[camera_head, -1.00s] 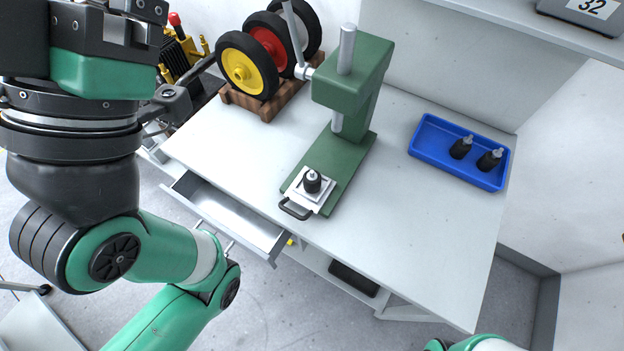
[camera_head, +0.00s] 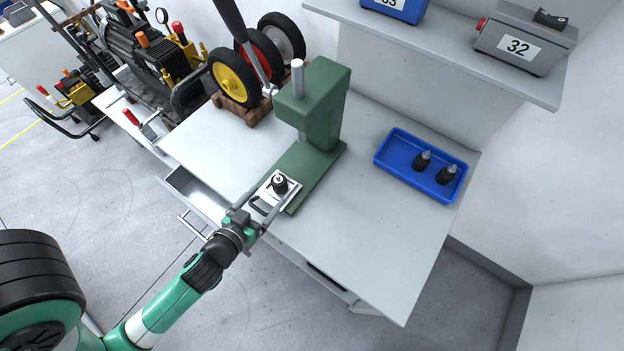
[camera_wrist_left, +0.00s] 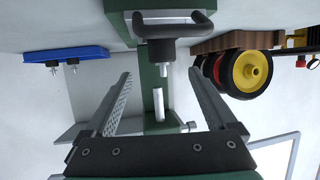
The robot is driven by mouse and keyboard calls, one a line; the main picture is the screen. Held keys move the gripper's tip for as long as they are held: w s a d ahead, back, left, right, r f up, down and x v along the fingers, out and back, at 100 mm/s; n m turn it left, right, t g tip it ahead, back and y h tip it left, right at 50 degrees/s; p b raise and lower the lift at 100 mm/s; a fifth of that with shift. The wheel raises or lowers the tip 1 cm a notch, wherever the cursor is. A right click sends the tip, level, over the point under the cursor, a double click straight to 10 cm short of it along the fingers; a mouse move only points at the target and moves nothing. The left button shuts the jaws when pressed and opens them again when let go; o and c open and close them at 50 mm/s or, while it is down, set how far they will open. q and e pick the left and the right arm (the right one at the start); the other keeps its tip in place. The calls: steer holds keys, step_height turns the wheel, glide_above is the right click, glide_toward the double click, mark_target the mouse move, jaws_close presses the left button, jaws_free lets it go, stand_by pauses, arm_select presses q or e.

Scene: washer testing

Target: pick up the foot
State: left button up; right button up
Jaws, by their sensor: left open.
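A black foot (camera_head: 280,184) with a metal stud on top stands upright on the light plate (camera_head: 267,191) of the green press (camera_head: 316,110). In the left wrist view, which is upside down, the foot (camera_wrist_left: 168,50) shows behind the plate's black handle (camera_wrist_left: 174,24), stud pointing down the picture. My left gripper (camera_head: 268,197) is open and empty at the front of the plate, fingers directed at the foot. In the left wrist view the fingers (camera_wrist_left: 160,74) are spread to either side of the foot, apparently short of it. My right gripper is not in view.
A blue tray (camera_head: 384,165) with two more black feet lies at the right of the table (camera_head: 360,235). Wheels (camera_head: 236,77) stand in a wooden rack behind left. The press column and lever rise behind the foot. An open drawer (camera_head: 195,195) juts out at the front left.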

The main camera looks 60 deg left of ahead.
mark_target(275, 187)
arm_select(q)
steer(key=x, duration=0.6)
steer(key=shift+s+a+f, duration=0.1)
steer(key=shift+s+f, duration=0.05)
steer(key=shift+f, duration=0.25)
steer(key=x, duration=0.5)
steer(key=shift+a+r, duration=0.1)
steer(key=shift+r, duration=0.05)
jaws_close()
